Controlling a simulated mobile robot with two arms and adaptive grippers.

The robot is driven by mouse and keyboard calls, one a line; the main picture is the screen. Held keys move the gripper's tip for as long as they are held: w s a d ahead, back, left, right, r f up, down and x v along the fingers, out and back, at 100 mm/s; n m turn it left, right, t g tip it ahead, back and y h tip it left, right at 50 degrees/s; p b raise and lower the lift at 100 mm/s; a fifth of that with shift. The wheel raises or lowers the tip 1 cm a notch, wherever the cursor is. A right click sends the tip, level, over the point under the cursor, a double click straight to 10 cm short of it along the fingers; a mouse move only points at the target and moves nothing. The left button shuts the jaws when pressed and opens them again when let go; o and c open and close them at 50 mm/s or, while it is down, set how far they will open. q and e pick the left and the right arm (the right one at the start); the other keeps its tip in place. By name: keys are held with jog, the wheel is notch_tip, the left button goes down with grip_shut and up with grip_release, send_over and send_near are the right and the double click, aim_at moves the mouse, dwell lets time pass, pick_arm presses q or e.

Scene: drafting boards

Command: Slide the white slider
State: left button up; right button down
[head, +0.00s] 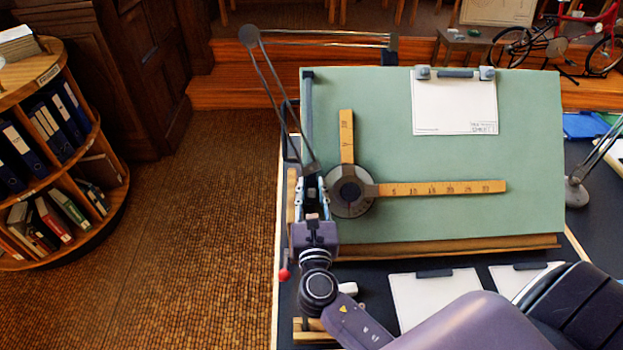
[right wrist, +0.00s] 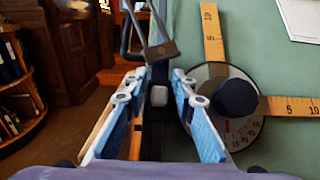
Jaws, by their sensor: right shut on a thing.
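The drafting board (head: 440,200) is green and tilted, with a dark rail (head: 307,100) along its left edge. The white slider (right wrist: 158,96) shows in the right wrist view as a small pale block on this rail, between my blue-padded fingers. In the head view my right gripper (head: 310,182) is at the rail's lower part, just left of the round drafting head, and mostly covers the slider. My left gripper is in neither view.
A drafting head (head: 350,192) with two wooden rulers (head: 440,188) lies close right of the gripper. A thin linkage arm (head: 270,85) rises above it. A clipped white sheet (head: 455,105) is at the board's top. A bookshelf (head: 62,140) stands far left.

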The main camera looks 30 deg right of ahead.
jog(key=shift+r, duration=0.1)
jog(key=c, duration=1.9)
grip_release()
jog(key=shift+w, duration=0.1)
jog(key=v, duration=1.2)
